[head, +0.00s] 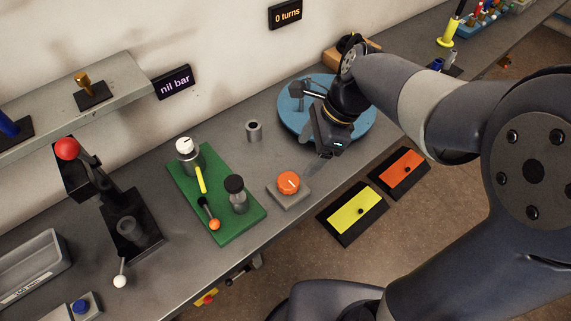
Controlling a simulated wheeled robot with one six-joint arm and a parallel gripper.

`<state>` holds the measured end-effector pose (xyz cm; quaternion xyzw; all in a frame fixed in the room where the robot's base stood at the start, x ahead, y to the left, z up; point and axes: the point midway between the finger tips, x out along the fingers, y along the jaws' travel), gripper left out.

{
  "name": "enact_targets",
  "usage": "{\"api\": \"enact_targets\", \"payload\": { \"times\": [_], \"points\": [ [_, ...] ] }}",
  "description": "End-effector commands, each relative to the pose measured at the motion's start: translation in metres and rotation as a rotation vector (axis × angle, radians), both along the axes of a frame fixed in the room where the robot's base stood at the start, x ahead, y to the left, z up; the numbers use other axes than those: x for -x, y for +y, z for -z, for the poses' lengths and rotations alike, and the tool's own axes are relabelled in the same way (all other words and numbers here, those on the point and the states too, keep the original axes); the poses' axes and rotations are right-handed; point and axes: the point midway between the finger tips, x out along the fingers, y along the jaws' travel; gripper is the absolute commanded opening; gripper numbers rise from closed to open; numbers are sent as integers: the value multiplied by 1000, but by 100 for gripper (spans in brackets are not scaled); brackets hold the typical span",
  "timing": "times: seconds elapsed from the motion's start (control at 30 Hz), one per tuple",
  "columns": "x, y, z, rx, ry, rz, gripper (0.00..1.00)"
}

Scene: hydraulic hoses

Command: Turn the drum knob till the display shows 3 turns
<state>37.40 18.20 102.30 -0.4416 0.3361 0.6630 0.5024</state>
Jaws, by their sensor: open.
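The display (285,14) on the back wall reads "0 turns". A round blue drum (364,118) lies flat on the bench, partly covered by my arm and gripper. An orange round knob (288,183) with a pale mark sits on a grey block in front of the drum. No label shows whether this is the drum knob. My gripper (308,122) is open over the drum, behind and to the right of the orange knob and apart from it. I cannot tell whether anything lies between its fingers.
A green board (240,219) with fittings lies left of the knob. A grey cylinder (254,131) stands behind it. Yellow (355,213) and orange (402,167) panels are at the front edge. A red-balled lever (67,149) and a "nil bar" display (173,82) are at left.

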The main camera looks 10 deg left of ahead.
Motion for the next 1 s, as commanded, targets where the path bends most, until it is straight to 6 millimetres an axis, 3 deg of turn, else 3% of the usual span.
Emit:
{"api": "enact_targets", "payload": {
  "times": [0.5, 0.7, 1.0],
  "points": [
    [10, 32, 82, 2, 1, -3, 72],
    [11, 36, 93, 2, -1, -3, 72],
    [11, 37, 94, 2, -2, -3, 69]
  ]
}}
